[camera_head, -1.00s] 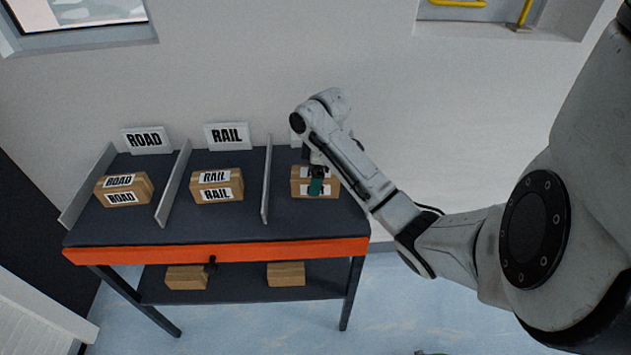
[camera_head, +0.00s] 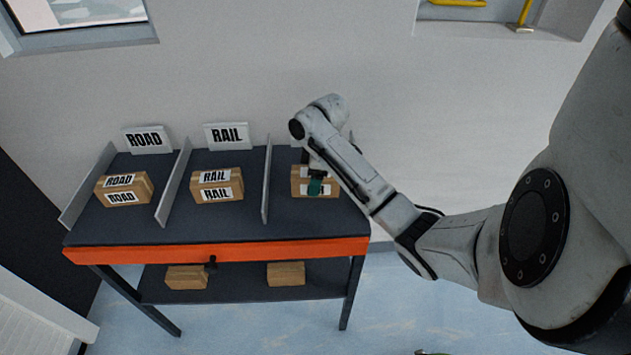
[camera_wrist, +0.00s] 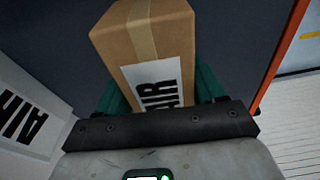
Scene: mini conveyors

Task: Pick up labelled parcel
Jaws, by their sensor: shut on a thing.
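A brown cardboard parcel (camera_head: 300,186) sits in the right-hand lane of the dark table. In the wrist view the same parcel (camera_wrist: 120,45) shows a white label reading AIR, partly cut off by my gripper. My gripper (camera_head: 316,184) has green fingers and reaches down onto this parcel. In the wrist view the green fingers of my gripper (camera_wrist: 165,90) stand on either side of the parcel, shut on it. Whether the parcel is clear of the table cannot be told. The lane's sign (camera_wrist: 25,122), reading AIR, stands at the left in the wrist view.
A ROAD parcel (camera_head: 135,188) lies in the left lane and a RAIL parcel (camera_head: 208,190) in the middle lane. Upright dividers (camera_head: 266,185) separate the lanes. Two plain boxes (camera_head: 286,274) sit on the lower shelf (camera_head: 235,292). The table has an orange front edge (camera_head: 215,252).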

